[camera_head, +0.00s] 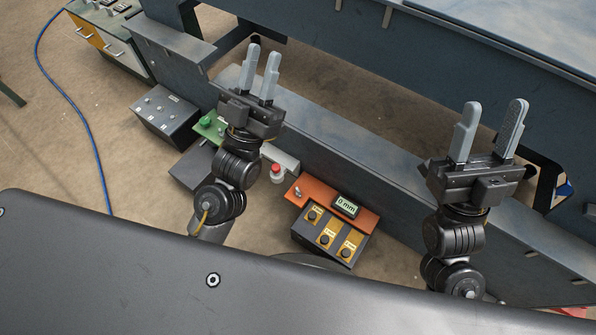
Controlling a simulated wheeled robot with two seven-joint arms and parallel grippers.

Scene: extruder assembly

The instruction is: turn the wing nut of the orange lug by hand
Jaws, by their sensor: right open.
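Neither gripper touches anything that I can see.
An orange panel (369,220) with a "0 mm" display (346,205) and a button box (325,239) stands between my arms. A red button (277,170), a grey switch box (167,110) and a blue cable (75,112) are left of it. The frame's long beam (345,160) crosses behind.

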